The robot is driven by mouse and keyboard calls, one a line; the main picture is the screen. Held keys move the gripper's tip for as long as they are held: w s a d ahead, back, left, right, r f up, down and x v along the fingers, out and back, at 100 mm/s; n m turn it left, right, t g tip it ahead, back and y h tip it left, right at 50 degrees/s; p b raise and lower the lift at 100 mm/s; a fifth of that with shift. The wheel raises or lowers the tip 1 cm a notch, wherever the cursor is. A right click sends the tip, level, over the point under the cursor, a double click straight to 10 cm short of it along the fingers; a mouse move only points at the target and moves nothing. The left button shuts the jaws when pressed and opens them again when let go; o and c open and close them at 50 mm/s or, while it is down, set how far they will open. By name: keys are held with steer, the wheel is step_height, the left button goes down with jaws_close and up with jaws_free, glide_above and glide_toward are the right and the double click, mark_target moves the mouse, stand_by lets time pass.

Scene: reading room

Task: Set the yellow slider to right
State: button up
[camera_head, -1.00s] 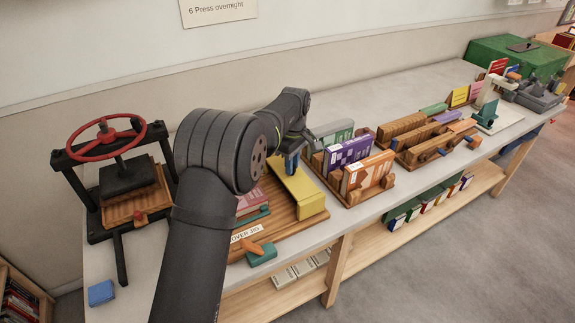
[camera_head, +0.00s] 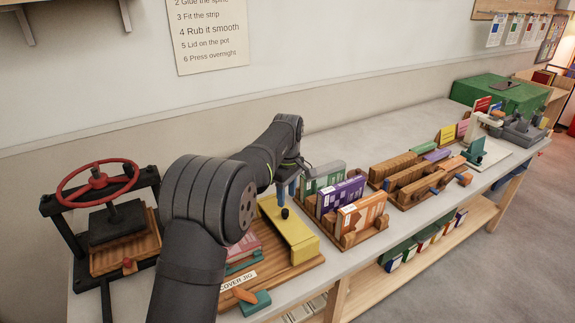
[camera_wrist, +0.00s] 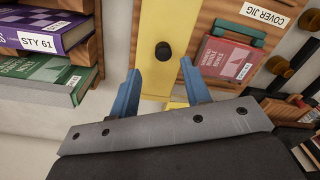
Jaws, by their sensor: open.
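The yellow slider (camera_head: 295,238) is a long flat bar on the wooden cover jig board (camera_head: 308,270), with a black round knob (camera_head: 285,213) on top. In the wrist view the yellow slider (camera_wrist: 165,18) runs up from between my fingers, and its black knob (camera_wrist: 163,51) sits just beyond the fingertips. My gripper (camera_head: 286,190) is above the far end of the slider. In the wrist view my gripper (camera_wrist: 160,70) has its two blue fingers apart, with nothing held between them. The slider's far end is partly hidden by the gripper.
Book racks with a purple book (camera_head: 343,194) and an orange book (camera_head: 361,214) stand close to the right of the slider. A red book (camera_wrist: 232,59) lies on the jig's other side. A press with a red wheel (camera_head: 97,181) stands at the left.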

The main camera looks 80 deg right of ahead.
mark_target(286, 210)
step_height(286, 210, up, 12)
steer(key=shift+d, duration=0.15)
steer(key=shift+s, duration=0.1)
stand_by(0.6)
steer(key=f, duration=1.7)
steer(key=shift+w+a+f, duration=0.15)
steer(key=shift+w+a, duration=0.05)
steer(key=shift+a, duration=0.1)
steer(key=shift+o, duration=0.5)
